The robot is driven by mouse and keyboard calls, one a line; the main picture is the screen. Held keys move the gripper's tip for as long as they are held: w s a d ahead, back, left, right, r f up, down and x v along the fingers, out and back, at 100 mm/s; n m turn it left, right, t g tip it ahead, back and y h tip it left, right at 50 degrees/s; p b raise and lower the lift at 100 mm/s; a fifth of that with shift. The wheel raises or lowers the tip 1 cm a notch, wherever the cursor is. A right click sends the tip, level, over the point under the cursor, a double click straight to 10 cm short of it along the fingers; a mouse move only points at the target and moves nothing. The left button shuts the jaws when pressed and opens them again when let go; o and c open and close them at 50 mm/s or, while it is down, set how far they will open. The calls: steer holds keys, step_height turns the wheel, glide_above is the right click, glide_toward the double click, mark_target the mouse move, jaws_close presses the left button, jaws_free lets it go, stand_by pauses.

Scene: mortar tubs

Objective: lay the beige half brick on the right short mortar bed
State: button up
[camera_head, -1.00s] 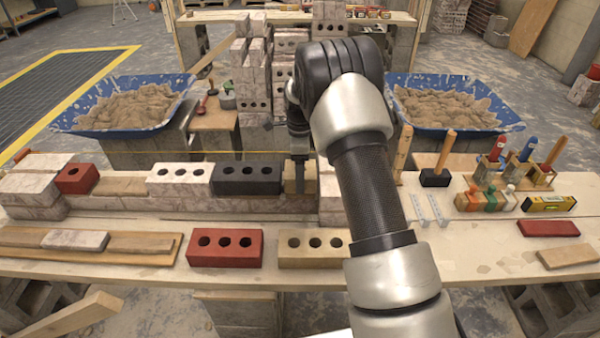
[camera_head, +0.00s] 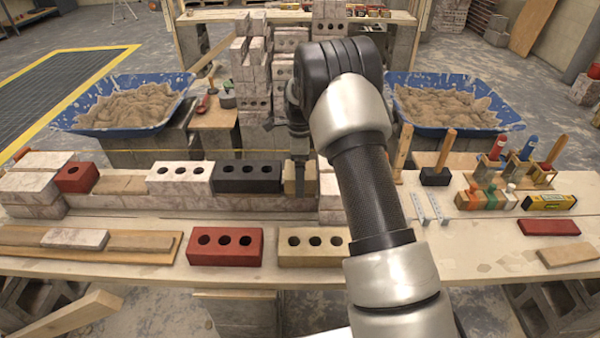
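The beige half brick (camera_head: 289,179) is at the right end of the brick course, just right of the dark grey brick (camera_head: 247,177). My gripper (camera_head: 299,186) points down over it, with one dark finger across its front face; the far finger is hidden. The gripper appears shut on the half brick. The right short mortar bed is hidden beneath the half brick and gripper, so I cannot tell whether brick and bed touch. A white block end (camera_head: 329,186) stands close on the half brick's right.
A white brick (camera_head: 180,178) and a red half brick (camera_head: 76,177) are farther left on the wall. A red brick (camera_head: 225,246) and a beige three-hole brick (camera_head: 312,246) lie in front. Mallets (camera_head: 436,177) and a spirit level (camera_head: 549,202) are at right.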

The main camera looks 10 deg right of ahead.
steer(key=s+r+n+t+p, duration=0.1)
steer(key=s+r+n+p, duration=0.15)
steer(key=r, duration=1.05)
steer(key=s+r+n+p, duration=0.1)
steer(key=s+r, duration=0.2)
steer(key=r, duration=1)
steer(key=s+r+n+t, duration=0.2)
steer(key=s+r+n, duration=0.45)
steer(key=s, duration=0.45)
steer(key=s+f+n+t, duration=0.25)
steer(key=s+n, duration=0.75)
steer(key=s, duration=0.9)
step_height(320, 180, up, 19)
steer(key=p, duration=1.8)
steer(key=shift+s+f, duration=0.15)
steer(key=shift+s, duration=0.1)
